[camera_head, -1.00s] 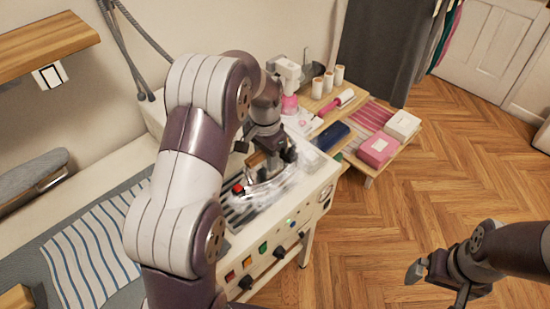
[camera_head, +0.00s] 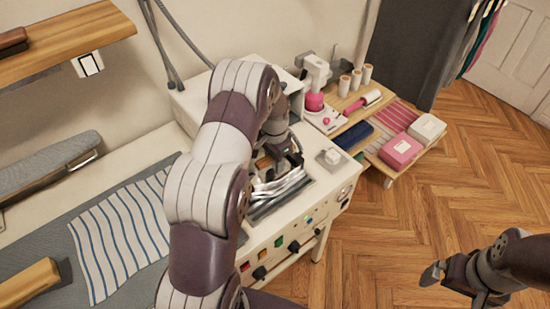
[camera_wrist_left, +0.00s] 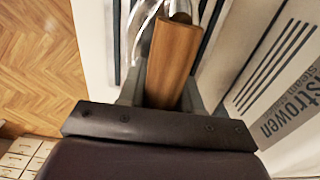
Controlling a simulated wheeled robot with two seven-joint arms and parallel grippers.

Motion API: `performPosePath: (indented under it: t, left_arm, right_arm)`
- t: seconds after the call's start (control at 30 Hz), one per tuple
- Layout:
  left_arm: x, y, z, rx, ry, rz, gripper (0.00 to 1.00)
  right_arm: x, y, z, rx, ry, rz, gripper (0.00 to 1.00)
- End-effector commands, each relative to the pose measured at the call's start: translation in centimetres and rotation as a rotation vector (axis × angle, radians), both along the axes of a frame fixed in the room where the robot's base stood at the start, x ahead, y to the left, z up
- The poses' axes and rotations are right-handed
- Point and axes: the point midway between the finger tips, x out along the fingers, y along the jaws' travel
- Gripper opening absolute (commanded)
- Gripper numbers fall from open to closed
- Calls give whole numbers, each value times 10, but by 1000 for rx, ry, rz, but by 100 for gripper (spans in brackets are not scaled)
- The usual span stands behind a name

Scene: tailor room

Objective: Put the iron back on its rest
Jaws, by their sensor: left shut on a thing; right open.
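The iron (camera_head: 277,184) has a bright metal body and a wooden handle. It is at the slatted metal rest (camera_head: 268,208) set into the top of the white ironing station. My left gripper (camera_head: 275,158) is shut on the iron's wooden handle, which also shows between the fingers in the left wrist view (camera_wrist_left: 173,62). The arm hides part of the iron and rest, so I cannot tell whether the iron touches the slats. My right gripper (camera_head: 456,287) is open and empty over the floor at lower right.
A striped cloth (camera_head: 122,235) lies on the grey ironing surface at left, near a wooden block (camera_head: 27,284). The wooden floor at right is clear.

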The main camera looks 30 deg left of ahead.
Motion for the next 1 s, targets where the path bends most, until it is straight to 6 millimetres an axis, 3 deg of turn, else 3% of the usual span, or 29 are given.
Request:
performPosePath:
  t: [0.07,0.1,0.17,0.43,0.57,0.9,1.0]
  left_arm:
    - [2,1,1,2,-7,0,0]
    - [0,0,-2,0,0,0,41]
    - [0,0,-2,0,0,0,60]
    - [0,0,-1,0,0,0,60]
    - [2,0,11,2,-6,0,60]
    - [1,1,95,1,-5,0,60]
    - [0,0,118,0,0,0,60]
  right_arm:
    - [0,0,-1,0,0,0,100]
    - [0,0,-1,0,0,0,100]
    - [0,0,-1,0,0,0,100]
    - [0,0,-1,0,0,0,100]
    - [0,0,-5,0,0,0,100]
    - [0,0,-25,0,0,0,100]
    - [0,0,-7,0,0,0,100]
